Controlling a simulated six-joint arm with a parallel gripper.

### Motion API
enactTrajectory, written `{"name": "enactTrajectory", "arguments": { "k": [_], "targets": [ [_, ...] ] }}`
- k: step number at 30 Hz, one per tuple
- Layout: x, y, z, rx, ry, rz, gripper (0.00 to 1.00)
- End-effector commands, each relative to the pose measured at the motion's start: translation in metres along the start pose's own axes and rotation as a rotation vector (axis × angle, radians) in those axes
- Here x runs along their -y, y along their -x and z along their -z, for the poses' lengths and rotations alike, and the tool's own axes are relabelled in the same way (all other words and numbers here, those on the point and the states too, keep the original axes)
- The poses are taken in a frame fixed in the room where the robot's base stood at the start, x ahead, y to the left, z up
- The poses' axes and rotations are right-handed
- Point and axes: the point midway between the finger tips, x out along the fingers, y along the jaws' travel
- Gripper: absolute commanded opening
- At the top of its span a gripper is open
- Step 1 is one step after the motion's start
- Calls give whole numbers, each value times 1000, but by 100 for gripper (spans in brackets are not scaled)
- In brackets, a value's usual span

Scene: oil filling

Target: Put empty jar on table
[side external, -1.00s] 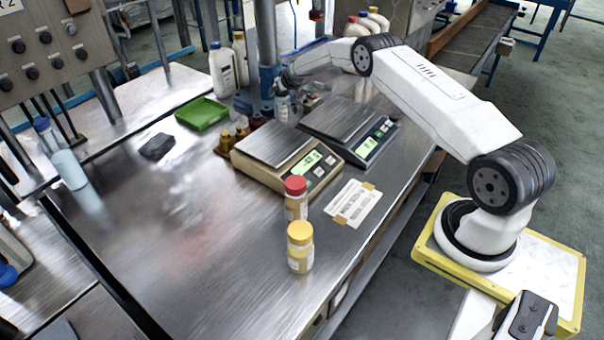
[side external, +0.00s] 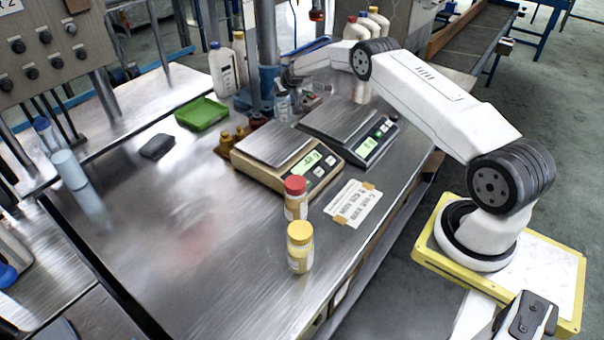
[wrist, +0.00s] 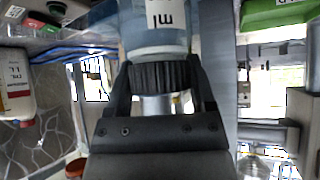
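A clear, bluish jar with a white label marked "ml" (wrist: 160,15) fills the top middle of the wrist view. It has a black ribbed cap or collar (wrist: 161,77). My gripper (wrist: 161,72) has one finger on each side of this ribbed part, and both look closed against it. In the side view, a small clear jar (side external: 283,106) shows below my gripper (side external: 288,78) at the back of the metal table (side external: 180,255), by the blue post. Whether its base touches a surface cannot be told. The jar's contents are not clear.
Two scales (side external: 272,145) (side external: 340,120) stand in front of the jar. A red-capped jar (side external: 296,208) and a yellow-capped jar (side external: 300,257) stand near the front edge. A green tray (side external: 202,113) and white bottles (side external: 222,72) are at the back. The table's left middle is clear.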

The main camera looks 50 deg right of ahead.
Motion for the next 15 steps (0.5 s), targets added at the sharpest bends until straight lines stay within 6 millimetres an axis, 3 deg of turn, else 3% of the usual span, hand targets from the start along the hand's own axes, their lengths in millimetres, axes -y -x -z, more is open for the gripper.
{"name": "enactTrajectory", "arguments": {
  "k": [15],
  "targets": [
    [0,1,1,0,0,0,0]
  ]
}}
